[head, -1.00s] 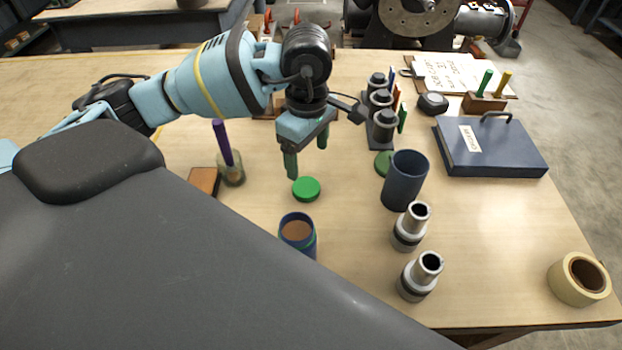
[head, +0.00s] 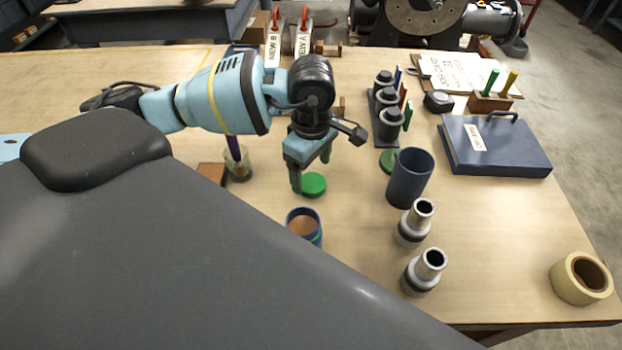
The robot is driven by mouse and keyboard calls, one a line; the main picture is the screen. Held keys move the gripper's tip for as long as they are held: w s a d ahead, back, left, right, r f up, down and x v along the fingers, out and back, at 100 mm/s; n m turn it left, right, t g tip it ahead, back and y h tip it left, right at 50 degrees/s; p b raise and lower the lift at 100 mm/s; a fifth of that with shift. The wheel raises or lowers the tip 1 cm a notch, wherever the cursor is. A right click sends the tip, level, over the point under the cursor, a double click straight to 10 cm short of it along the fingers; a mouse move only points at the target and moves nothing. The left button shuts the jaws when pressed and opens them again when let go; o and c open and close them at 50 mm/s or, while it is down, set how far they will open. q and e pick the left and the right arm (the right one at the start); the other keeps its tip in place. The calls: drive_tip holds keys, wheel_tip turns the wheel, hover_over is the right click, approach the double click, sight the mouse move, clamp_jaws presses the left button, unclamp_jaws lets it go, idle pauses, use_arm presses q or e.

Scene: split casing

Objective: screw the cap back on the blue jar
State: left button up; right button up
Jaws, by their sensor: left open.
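The blue jar (head: 318,239) stands open on the table at the picture's lower middle, with brown contents inside and its lower part hidden by my own grey body. A green cap (head: 315,187) lies flat on the table just behind the jar. My left gripper (head: 311,177) points down over the cap, with its green fingers apart. One finger is by the cap's left edge and the other is behind it. I cannot tell whether they touch it. My right gripper is not in view.
A dark blue cup (head: 409,180) stands right of the cap, with another green disc (head: 388,159) partly behind it. Two metal cylinders (head: 414,224) stand in front. A glass with a purple stick (head: 238,165) is at left.

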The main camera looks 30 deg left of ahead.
sight(311, 181)
use_arm(q)
drive_tip(key=shift+s+f, duration=0.1)
drive_tip(key=shift+f, duration=1.4)
drive_tip(key=shift+c, duration=0.5)
drive_tip(key=c, duration=1)
